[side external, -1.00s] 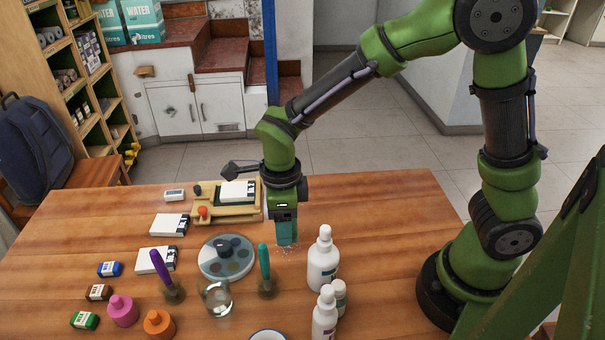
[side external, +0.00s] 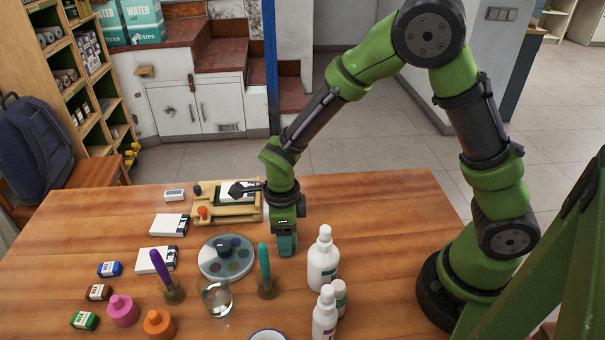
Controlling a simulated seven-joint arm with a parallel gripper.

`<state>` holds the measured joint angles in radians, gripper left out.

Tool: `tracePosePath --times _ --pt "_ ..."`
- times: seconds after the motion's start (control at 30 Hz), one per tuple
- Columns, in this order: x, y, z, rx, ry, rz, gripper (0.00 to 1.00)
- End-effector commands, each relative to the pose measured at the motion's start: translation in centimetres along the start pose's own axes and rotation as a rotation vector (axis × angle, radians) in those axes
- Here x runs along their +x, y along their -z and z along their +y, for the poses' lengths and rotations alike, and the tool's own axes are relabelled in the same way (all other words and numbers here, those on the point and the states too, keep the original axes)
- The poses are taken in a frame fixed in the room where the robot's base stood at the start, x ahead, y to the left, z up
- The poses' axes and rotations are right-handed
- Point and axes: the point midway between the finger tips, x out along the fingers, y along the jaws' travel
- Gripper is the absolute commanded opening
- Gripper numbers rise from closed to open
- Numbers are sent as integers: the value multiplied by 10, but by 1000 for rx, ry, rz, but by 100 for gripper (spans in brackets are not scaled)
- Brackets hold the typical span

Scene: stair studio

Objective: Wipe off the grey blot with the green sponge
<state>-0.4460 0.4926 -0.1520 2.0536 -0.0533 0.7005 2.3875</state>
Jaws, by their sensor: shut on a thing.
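My gripper (side external: 286,234) points down over the table, to the left of the large white bottle. It is shut on the green sponge (side external: 286,248), a small teal block at its tip. The sponge looks to be at the table top, though its contact edge is too small to be sure of. The grey blot cannot be seen now; the sponge and gripper cover the place where light specks showed earlier.
White bottles (side external: 323,262) stand close on the right. A stand with a teal tool (side external: 265,272), a glass (side external: 216,297) and a round palette (side external: 224,268) are on the left. A wooden press (side external: 235,214) lies behind left. The table (side external: 385,215) is clear at the back right.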

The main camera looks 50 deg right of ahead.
Motion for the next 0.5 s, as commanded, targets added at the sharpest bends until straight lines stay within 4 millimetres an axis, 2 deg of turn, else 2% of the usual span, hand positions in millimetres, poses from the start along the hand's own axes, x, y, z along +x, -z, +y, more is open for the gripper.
tracePosePath --times 0.5 --pt "1 0 -44 1 0 2 25"
